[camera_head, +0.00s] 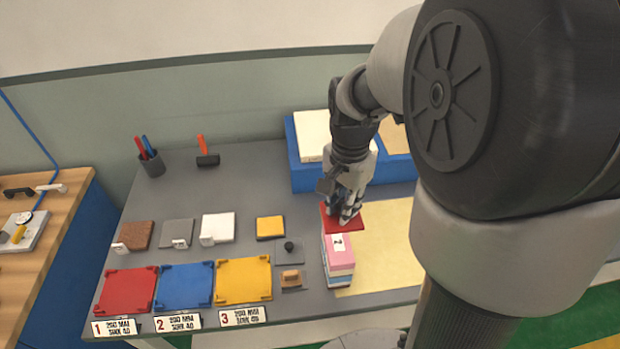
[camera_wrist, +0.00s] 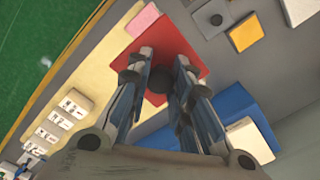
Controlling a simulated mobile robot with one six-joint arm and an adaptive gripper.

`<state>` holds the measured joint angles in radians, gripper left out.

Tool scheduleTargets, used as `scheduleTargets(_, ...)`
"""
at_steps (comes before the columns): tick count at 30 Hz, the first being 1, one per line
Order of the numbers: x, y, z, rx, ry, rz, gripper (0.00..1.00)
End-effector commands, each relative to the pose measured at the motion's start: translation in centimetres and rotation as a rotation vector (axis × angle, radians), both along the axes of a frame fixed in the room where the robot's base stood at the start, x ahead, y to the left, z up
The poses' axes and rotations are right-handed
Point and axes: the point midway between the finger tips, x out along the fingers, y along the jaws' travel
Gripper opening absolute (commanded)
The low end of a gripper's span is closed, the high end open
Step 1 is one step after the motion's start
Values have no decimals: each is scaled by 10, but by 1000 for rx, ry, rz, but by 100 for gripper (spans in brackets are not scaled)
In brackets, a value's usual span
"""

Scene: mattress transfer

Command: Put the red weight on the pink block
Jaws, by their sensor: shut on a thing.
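The red weight (camera_head: 328,222) is a flat red plate with a dark round knob. It also shows in the wrist view (camera_wrist: 190,47), where my gripper (camera_wrist: 164,62) has its fingers on either side of the knob. In the head view my gripper (camera_head: 345,216) is shut on the weight from above. The pink block (camera_head: 342,258) has a white label and is the top of a stack of coloured layers. The weight is directly over the block's far part; I cannot tell whether they touch. In the wrist view a corner of the pink block (camera_wrist: 143,20) sticks out past the plate.
A pale yellow mat (camera_head: 385,265) lies right of the stack. A blue tray (camera_head: 305,180) with pale pads stands behind. Red (camera_head: 127,290), blue (camera_head: 185,286) and yellow (camera_head: 243,280) trays lie at left. A small knobbed plate (camera_head: 289,252) and a wooden-handled piece (camera_head: 291,278) lie close left.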

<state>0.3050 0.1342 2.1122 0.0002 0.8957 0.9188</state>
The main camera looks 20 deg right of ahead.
Motion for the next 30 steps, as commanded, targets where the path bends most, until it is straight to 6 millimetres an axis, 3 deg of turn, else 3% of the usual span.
scheduleTargets(1, -1, 0, -16, 1, 3, 0, 0)
scheduleTargets(6, 0, 0, -48, 1, 1, 0, 0)
scheduleTargets(14, 0, 0, -64, -1, -1, 0, 0)
scheduleTargets(21, 0, 0, -99, 1, 1, 0, 0)
scheduleTargets(30, 1, 0, -101, -1, -3, 0, 0)
